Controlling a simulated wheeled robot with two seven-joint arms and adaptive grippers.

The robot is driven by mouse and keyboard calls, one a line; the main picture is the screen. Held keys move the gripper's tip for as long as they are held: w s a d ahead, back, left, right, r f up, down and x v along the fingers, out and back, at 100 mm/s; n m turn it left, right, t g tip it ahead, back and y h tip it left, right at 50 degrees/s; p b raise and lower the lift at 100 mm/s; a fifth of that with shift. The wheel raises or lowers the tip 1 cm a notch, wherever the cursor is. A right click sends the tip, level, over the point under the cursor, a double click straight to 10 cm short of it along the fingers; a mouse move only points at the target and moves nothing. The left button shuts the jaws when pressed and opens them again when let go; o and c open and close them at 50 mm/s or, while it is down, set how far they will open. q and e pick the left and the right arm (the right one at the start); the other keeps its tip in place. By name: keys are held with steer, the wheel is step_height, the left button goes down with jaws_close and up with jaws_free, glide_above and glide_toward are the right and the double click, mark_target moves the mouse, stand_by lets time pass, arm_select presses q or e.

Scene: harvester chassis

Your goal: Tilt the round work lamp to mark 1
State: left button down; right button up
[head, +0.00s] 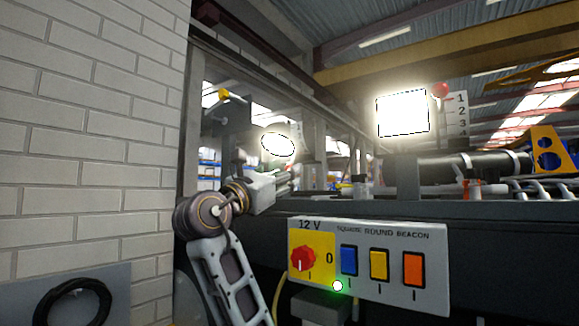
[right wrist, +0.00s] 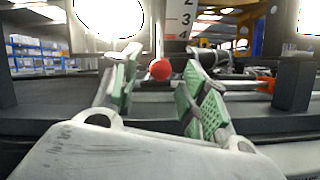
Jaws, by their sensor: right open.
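The round work lamp (head: 278,144) is lit and tilted, showing as a bright oval in the head view. Its glowing face also shows at the top left of the right wrist view (right wrist: 108,14). Beside it stands a white scale plate (right wrist: 180,18) with figures 2, 3 and 4 readable; the top is cut off. A red ball knob (right wrist: 160,69) sits just below the plate's lower end. My right gripper (right wrist: 163,62) is open, its green-padded fingers on either side of the knob with gaps visible. In the head view this gripper (head: 284,178) is below the round lamp. My left gripper is not in view.
A lit square lamp (head: 402,113) stands to the right, with its own red knob (head: 441,89) and scale (head: 460,113). A switch panel (head: 368,263) is below on the chassis front. A brick wall (head: 85,130) fills the left.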

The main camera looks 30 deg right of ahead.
steer(key=shift+p+x, duration=0.3)
steer(key=shift+x, duration=1.15)
jaws_close()
